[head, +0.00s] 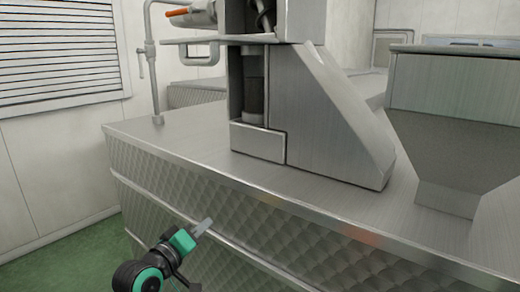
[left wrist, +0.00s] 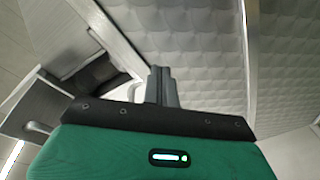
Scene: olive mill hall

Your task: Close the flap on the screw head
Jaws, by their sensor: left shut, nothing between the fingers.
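The screw head (head: 295,22) stands at the top of a steel housing, with its front opening showing part of a dark screw. The flap (head: 222,40) appears as a thin, roughly level steel plate sticking out to the left below that opening, so it looks open. A loop handle (head: 201,57) hangs under it. My left gripper (head: 203,226) is low in front of the quilted steel base, well below the flap and apart from it. Its fingers are shut and empty; they also show in the left wrist view (left wrist: 161,86). My right gripper is out of view.
The steel deck (head: 195,150) has a sloped housing (head: 320,120) on it and a hopper (head: 455,95) at right. A thin upright pipe (head: 152,75) stands at the deck's left corner. An orange-tipped part (head: 178,12) lies above the flap. Green floor is free at lower left.

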